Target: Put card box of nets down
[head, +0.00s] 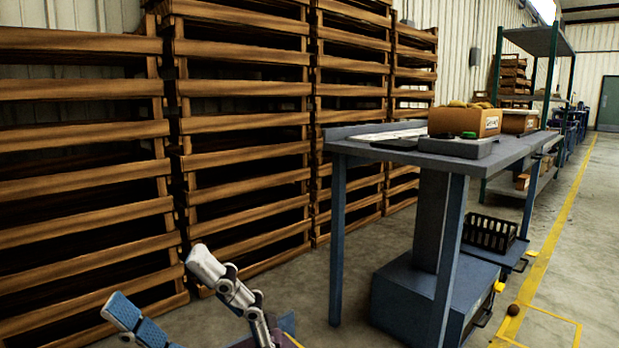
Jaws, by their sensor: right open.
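My right gripper (160,285) shows at the bottom left, with its two fingers spread wide and nothing between them. One fingertip is pale and the other has a blue pad. It is low in front of the stacked wooden crates, well apart from the table. A brown card box (464,122) with a white label and yellowish lumpy contents stands on the grey table. A second brown box (518,122) with a label stands behind it to the right. I cannot tell which, if either, is the card box of nets. My left gripper is not in view.
Tall stacks of wooden crates (245,89) line the wall. The blue-grey table (385,150) has a flat dark device under the front box. A black basket (490,232) sits below it. A brown ball (513,310) lies near yellow floor lines. Floor between crates and table is clear.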

